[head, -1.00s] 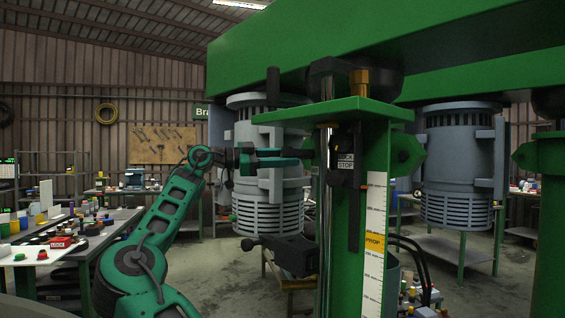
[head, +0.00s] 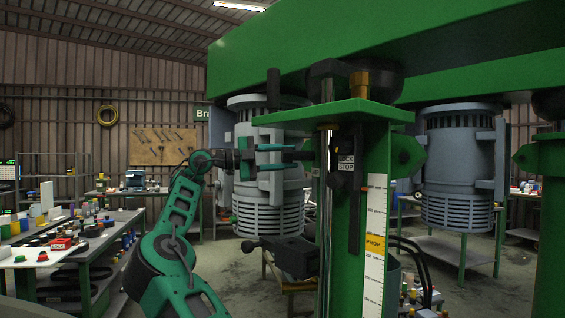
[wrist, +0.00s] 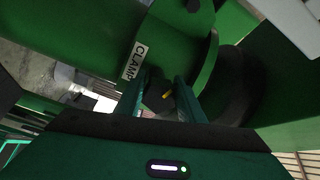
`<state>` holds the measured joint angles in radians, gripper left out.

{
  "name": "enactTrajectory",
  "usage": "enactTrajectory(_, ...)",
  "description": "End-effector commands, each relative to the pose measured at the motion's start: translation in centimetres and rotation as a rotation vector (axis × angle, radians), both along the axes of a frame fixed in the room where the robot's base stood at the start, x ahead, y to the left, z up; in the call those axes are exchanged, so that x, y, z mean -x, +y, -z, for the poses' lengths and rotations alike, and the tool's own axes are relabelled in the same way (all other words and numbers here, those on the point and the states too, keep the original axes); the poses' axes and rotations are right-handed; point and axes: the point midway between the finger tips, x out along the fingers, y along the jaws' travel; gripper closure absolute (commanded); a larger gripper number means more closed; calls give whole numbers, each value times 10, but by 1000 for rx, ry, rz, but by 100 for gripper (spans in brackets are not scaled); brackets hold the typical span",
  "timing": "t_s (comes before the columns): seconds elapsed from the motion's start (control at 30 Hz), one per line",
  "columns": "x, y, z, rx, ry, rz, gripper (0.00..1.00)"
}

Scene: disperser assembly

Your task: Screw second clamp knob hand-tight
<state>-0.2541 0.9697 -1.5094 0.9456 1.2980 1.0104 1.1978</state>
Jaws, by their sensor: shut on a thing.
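My gripper (head: 308,156) reaches in from the left towards the green column (head: 378,215), its fingers roughly level. The knob sits between the two fingers, by a green curved housing with a white CLAMP label (wrist: 134,62). How far the knob is screwed in cannot be seen.
A black clamp-like part with a handle (head: 285,253) sticks out left of the column below my gripper. A grey slotted motor housing (head: 265,208) hangs behind my fingers. The green beam (head: 420,45) runs overhead. A bench with small parts (head: 75,245) stands at the left.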

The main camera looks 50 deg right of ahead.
Motion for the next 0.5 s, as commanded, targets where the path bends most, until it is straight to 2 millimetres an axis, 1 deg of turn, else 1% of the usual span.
enactTrajectory(0.5,-1,1,0,26,-36,-1,87)
